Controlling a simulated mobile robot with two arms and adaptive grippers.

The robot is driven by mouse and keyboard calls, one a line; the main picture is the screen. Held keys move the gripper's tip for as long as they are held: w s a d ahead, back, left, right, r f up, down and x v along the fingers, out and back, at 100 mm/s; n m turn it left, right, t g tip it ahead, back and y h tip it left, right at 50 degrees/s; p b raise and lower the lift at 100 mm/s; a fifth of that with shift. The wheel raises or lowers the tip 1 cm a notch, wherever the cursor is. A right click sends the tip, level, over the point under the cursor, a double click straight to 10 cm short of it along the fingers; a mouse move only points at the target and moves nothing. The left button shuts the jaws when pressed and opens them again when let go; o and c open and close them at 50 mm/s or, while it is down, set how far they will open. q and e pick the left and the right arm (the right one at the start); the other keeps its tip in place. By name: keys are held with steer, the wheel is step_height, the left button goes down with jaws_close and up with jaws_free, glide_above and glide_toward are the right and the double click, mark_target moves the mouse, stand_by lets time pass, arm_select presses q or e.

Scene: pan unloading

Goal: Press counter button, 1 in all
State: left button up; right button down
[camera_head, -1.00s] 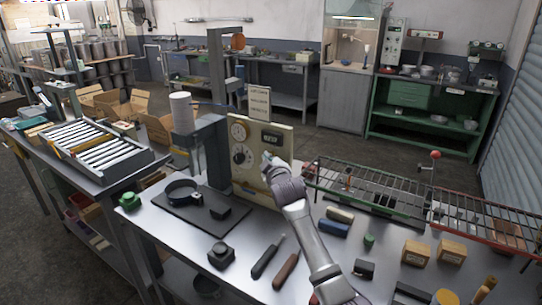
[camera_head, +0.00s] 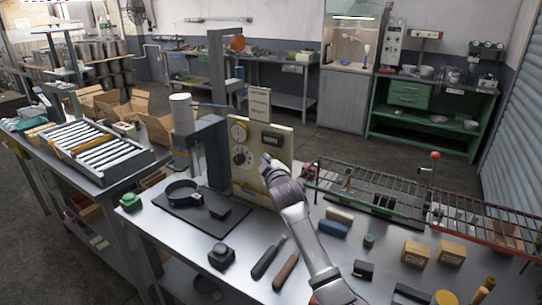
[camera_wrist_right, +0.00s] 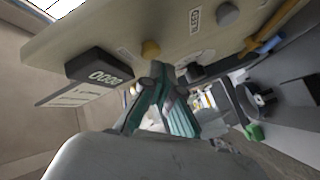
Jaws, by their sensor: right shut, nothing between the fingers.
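A cream upright panel (camera_head: 283,172) stands on the workbench with a round gauge, a dark dial and a black counter (camera_head: 271,140). In the right wrist view the counter (camera_wrist_right: 98,66) reads what looks like 0000. A yellow-brown round button (camera_wrist_right: 151,48) is on the panel beside the counter, and a grey round one (camera_wrist_right: 228,14) is farther along. My right gripper (camera_head: 266,161) is shut and empty, in front of the panel, below the counter. In the right wrist view its teal fingers (camera_wrist_right: 158,82) are close to the panel; I cannot tell whether they touch it. My left gripper is out of view.
A wire rack (camera_head: 395,195) stands to the right. Dark-handled tools, small blocks and boxes lie on the bench's front and right. A grey column stands just left of the panel.

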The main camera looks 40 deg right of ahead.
steer(key=shift+s+a, duration=0.15)
steer(key=shift+a, duration=0.2)
steer(key=a, duration=0.1)
steer(key=s+a+p, duration=0.1)
steer(key=a, duration=0.1)
steer(key=s+a, duration=0.1)
steer(key=shift+a+p, duration=0.3)
steer(key=shift+p, duration=0.05)
stand_by(0.7)
